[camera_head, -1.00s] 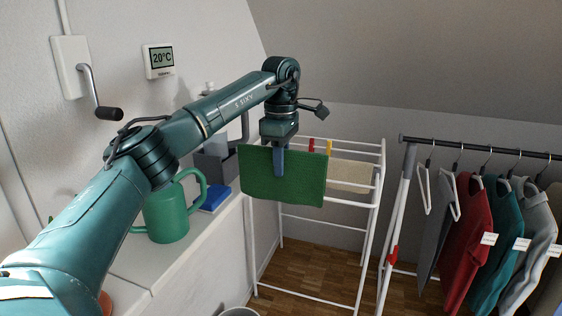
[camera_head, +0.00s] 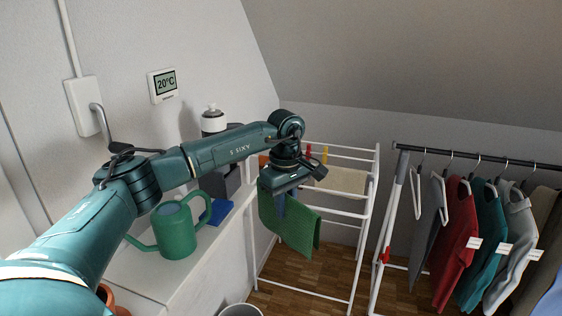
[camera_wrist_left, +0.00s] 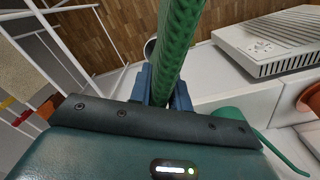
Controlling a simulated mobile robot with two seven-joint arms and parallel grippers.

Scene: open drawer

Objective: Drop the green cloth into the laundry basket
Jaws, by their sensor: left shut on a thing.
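The green cloth (camera_head: 300,232) hangs from my left gripper (camera_head: 280,202) in the head view, in the air between the white ledge and the drying rack. In the left wrist view my left gripper (camera_wrist_left: 163,88) is shut on the cloth (camera_wrist_left: 178,35), which runs up and away between the two blue fingers. A round light-coloured rim (camera_head: 240,310) shows at the bottom edge of the head view; most of it is cut off, and I cannot tell whether it is the laundry basket. My right gripper is in neither view.
A green watering can (camera_head: 175,232) and a blue item (camera_head: 217,211) stand on the white ledge (camera_head: 200,262). A white drying rack (camera_head: 372,195) holds a beige cloth (camera_head: 345,181). A clothes rail (camera_head: 480,155) with hanging garments stands right. Wooden floor (camera_head: 310,275) shows between.

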